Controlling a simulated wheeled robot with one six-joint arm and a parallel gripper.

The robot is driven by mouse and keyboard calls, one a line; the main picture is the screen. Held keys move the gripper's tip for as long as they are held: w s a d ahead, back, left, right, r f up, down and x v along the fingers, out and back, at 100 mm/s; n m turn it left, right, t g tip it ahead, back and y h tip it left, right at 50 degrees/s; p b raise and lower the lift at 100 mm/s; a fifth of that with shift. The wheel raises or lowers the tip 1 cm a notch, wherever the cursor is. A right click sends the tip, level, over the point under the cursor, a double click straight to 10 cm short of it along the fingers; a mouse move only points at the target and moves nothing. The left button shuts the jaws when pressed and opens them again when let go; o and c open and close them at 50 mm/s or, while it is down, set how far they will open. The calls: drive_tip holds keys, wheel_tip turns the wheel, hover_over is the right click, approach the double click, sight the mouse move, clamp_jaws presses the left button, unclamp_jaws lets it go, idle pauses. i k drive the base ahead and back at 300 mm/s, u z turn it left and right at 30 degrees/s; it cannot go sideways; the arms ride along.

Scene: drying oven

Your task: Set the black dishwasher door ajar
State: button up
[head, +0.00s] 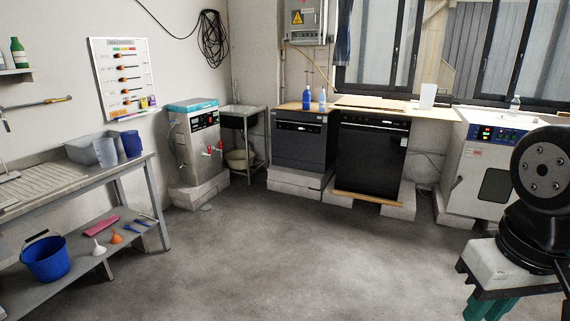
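The black dishwasher (369,160) stands against the back wall under a light wooden worktop, right of the middle of the head view. Its front door looks upright and shut, with a control strip along the top and a small light label near the upper right. It sits raised on pale blocks, with a wooden strip below its front. A dark grey dishwasher (299,149) stands just left of it, also looking shut. My gripper is not in view; only part of what looks like my arm shows at the right edge.
A white drying oven (484,168) stands to the right, and a water unit (195,143) with red taps to the left. A metal bench (150,199) with a blue bucket (47,258) lines the left side. The concrete floor (270,255) in the middle is clear.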

sight(372, 152)
drive_tip(key=u, duration=0.45)
drive_tip(key=i, duration=2.45)
drive_tip(key=z, duration=0.3)
drive_tip(key=i, duration=2.25)
drive_tip(key=z, duration=1.15)
drive_tip(key=i, duration=1.05)
drive_tip(key=z, duration=0.45)
